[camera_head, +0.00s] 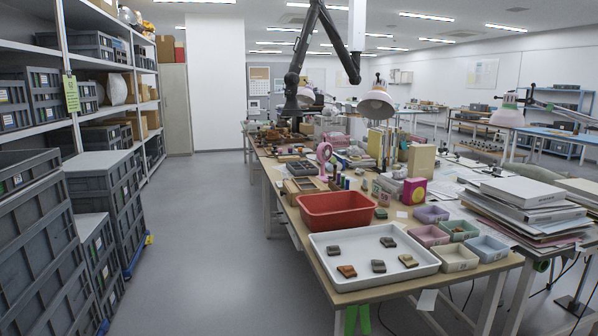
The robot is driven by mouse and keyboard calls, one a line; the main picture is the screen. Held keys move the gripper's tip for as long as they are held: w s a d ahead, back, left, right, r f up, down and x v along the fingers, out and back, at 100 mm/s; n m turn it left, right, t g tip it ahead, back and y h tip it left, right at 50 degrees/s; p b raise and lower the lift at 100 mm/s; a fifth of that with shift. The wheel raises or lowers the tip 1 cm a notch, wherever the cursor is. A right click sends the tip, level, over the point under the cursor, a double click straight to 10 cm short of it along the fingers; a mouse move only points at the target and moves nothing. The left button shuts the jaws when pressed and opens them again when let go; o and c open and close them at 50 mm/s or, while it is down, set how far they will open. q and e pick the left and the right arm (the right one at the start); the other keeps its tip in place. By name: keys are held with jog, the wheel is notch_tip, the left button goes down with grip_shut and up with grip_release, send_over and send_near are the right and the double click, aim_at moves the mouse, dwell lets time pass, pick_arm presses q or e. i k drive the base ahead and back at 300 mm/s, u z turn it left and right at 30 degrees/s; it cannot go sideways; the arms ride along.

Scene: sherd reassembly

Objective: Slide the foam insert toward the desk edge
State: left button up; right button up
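I cannot surely pick out the foam insert. A dark, flat, compartmented piece (300,168) lies on the long desk (375,294), behind the red bin, and could be it. A shallow wooden box with a dark inside (303,185) sits just in front of that piece, near the desk's left edge. Both are small in view, so their material is unclear. Neither of my grippers shows in the head view.
A white tray (330,271) with several sherds fills the desk's near end. A red bin (337,222) stands behind it, with small coloured bins and stacked folders (525,205) to the right. A black jointed arm (312,25) hangs overhead. The left aisle floor (220,240) is clear.

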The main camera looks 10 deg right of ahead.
aim_at(302, 168)
jog(key=u, duration=0.2)
jog(key=i, duration=6.65)
jog(key=z, duration=1.8)
